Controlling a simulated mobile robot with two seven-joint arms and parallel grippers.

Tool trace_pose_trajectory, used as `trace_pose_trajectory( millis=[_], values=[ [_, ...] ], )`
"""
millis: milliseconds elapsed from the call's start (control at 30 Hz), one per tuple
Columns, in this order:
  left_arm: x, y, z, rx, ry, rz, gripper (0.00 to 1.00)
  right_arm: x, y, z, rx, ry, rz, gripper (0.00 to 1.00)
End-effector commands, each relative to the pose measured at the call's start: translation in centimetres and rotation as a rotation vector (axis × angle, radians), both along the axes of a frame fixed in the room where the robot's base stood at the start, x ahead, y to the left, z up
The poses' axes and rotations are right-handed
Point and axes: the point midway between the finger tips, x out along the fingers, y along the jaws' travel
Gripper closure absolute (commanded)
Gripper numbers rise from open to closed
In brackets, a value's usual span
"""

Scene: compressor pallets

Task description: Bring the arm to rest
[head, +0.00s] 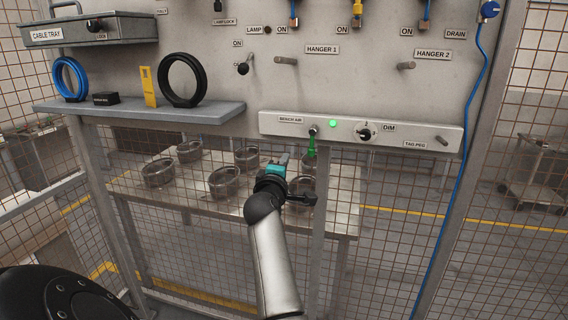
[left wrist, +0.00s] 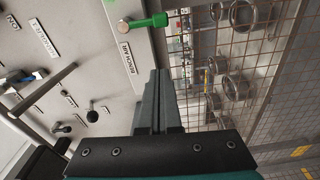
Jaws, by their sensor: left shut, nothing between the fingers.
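My left gripper (head: 284,160) is shut and empty. It stands in front of the panel, just below and left of the green bench-air handle (head: 311,147), on a silver arm coming up from the bottom. In the left wrist view its two dark fingers (left wrist: 160,76) lie together, with nothing between them. The green handle (left wrist: 150,21) shows beyond the fingertips there, with a visible gap in the picture. My right gripper shows in neither view.
A shelf (head: 215,112) holds a blue coil (head: 57,78), a black coil (head: 203,80) and a yellow piece (head: 149,87). Hanger pegs (head: 286,61) stick out of the panel. Behind the wire mesh, a table (head: 340,215) carries several round metal parts. A blue hose (head: 463,150) hangs at right.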

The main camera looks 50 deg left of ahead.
Motion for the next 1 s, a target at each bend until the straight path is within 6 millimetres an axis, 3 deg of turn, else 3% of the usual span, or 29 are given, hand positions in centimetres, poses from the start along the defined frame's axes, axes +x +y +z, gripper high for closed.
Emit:
trace_pose_trajectory(
  millis=[633, 733, 867, 1000],
  values=[
    [-0.2, -0.1, 0.0, 0.000, 0.000, 0.000, 1.00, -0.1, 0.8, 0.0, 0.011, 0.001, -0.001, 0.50],
    [0.2, -0.4, -0.8, 0.007, 0.018, -0.009, 1.00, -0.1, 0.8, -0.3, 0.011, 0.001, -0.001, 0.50],
    [1.9, -2.3, -5.4, 0.051, 0.121, -0.065, 1.00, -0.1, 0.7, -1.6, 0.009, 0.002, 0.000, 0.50],
    [4.1, -6.2, -14.6, 0.147, 0.318, -0.177, 1.00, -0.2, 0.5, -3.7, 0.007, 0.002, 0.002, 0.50]
  ],
)
